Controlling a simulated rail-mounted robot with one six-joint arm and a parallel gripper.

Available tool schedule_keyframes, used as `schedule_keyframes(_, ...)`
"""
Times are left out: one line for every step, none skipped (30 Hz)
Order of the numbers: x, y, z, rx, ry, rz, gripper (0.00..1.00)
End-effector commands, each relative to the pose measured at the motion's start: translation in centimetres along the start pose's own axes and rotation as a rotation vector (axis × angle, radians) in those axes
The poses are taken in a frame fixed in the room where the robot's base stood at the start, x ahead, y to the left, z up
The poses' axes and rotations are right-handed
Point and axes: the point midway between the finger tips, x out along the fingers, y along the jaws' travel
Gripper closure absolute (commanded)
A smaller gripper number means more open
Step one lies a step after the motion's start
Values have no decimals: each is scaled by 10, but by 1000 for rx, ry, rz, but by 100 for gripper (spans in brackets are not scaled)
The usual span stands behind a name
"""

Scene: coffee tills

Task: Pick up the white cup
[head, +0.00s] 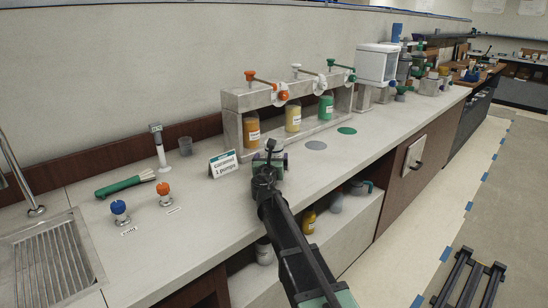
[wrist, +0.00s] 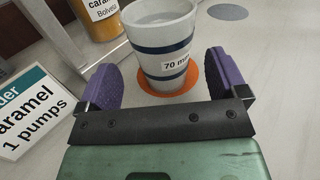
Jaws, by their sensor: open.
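The white cup (wrist: 160,35) has dark blue bands and a label that reads "70 m", the rest cut off. In the wrist view it stands upright on an orange disc (wrist: 205,87) on the counter. My gripper (wrist: 162,70) is open, with one purple finger to the left of the cup and one to the right. Gaps show on both sides, and neither finger seems to touch it. In the head view my gripper (head: 268,158) is low over the counter in front of the dispenser rack, and it hides the cup.
The order sign (head: 223,163), reading "caramel 1 pumps", stands close on the left. The rack of syrup bottles (head: 290,112) is behind. Grey (head: 316,145) and green (head: 347,130) discs lie bare to the right. A green-handled brush (head: 122,186) and two knobs are further left.

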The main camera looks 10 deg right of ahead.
Motion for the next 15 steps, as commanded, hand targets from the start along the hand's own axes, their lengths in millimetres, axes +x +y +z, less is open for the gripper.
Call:
schedule_keyframes(0, 0, 0, 0, 0, 0, 9)
schedule_keyframes(2, 0, 0, 1, 0, 0, 9)
schedule_keyframes(6, -1, 1, 1, 0, -1, 9)
schedule_keyframes(11, -1, 1, 1, 0, -1, 9)
schedule_keyframes(16, -2, 2, 1, 0, -2, 9)
schedule_keyframes(24, -2, 2, 1, 0, -2, 9)
schedule_keyframes(31, -3, 3, 1, 0, -2, 9)
schedule_keyframes(37, -3, 3, 1, 0, -2, 9)
schedule_keyframes(44, -3, 2, 1, 0, -1, 9)
schedule_keyframes(48, -3, 2, 1, 0, -1, 9)
schedule_keyframes(51, -3, 2, 2, 1, -1, 9)
schedule_keyframes(52, -3, 2, 2, 1, -1, 9)
schedule_keyframes(52, -3, 2, 2, 1, -1, 9)
schedule_keyframes(52, -4, 2, 2, 1, -1, 9)
schedule_keyframes(51, -4, 2, 2, 1, -1, 9)
